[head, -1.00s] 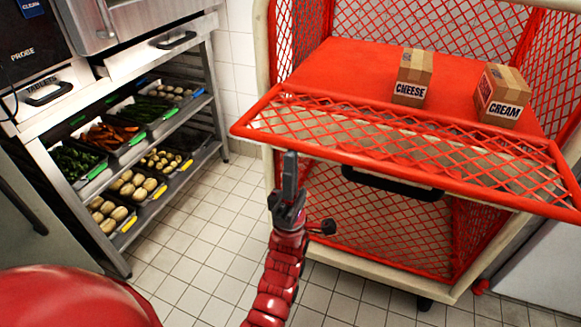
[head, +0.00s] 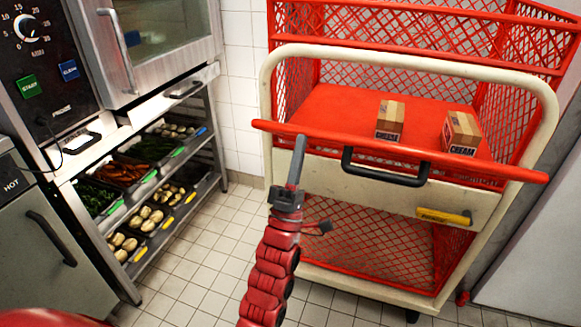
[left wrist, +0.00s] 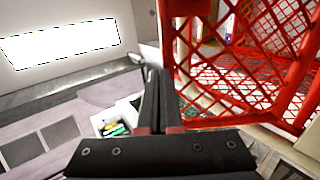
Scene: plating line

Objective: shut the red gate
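The red gate (head: 480,167) shows almost edge-on in the head view, as a long red bar across the cart's front, sticking out past the cream frame on both sides. It stands out from the frame, not flush with it. A black handle (head: 385,167) shows just below the bar. My left gripper (head: 297,150) points up at the gate's left part, its tip just under the bar; I cannot tell if they touch. In the left wrist view its fingers (left wrist: 153,95) are together with nothing between them, and red mesh is to their right. My right gripper is not in view.
The cart's red shelf (head: 345,105) holds a cheese box (head: 390,120) and a cream box (head: 461,133). A yellow latch (head: 443,216) is on the cream front panel (head: 340,185). A rack with food trays (head: 150,205) stands at left. Tiled floor (head: 215,260) between is clear.

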